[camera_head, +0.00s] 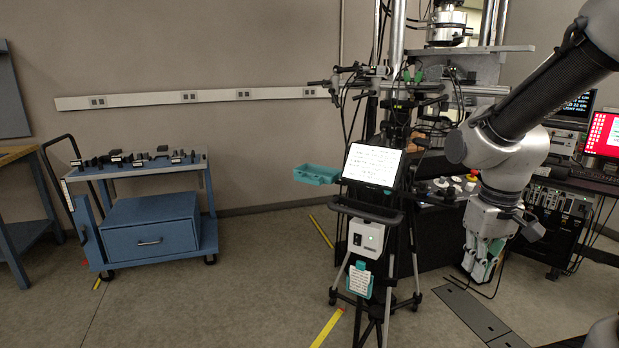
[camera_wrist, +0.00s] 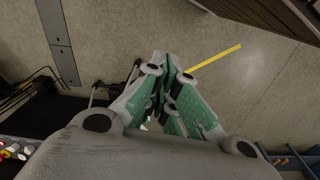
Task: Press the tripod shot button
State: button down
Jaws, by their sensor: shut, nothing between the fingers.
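The tripod (camera_head: 386,262) stands upright in the middle of the head view. It carries a tilted tablet screen (camera_head: 371,165) with writing and, below that, a pale box (camera_head: 366,235) with a dark switch-like patch and a small round light or button (camera_head: 370,238). I cannot tell for sure which part is the shot button. My gripper (camera_head: 480,278) hangs to the right of the tripod, pointing down and apart from it. In the wrist view my gripper (camera_wrist: 168,62) has its green-padded fingers together, with nothing between them.
A teal tray (camera_head: 316,174) sticks out left of the tablet. A blue cart (camera_head: 150,228) with small parts on top stands at the left. A test frame and equipment stand behind the tripod. A red monitor (camera_head: 604,134) is at the right. The floor front left is clear.

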jog(key=s+d+r+m+t, duration=0.1)
jog(key=s+d+r+t, duration=0.3)
jog(key=s+r, duration=0.4)
notch_tip(320, 180, up, 3)
jog(key=shift+s+f+m, duration=0.1)
jog(key=shift+s+m, duration=0.05)
jog(key=shift+m, duration=0.25)
dwell(0.8)
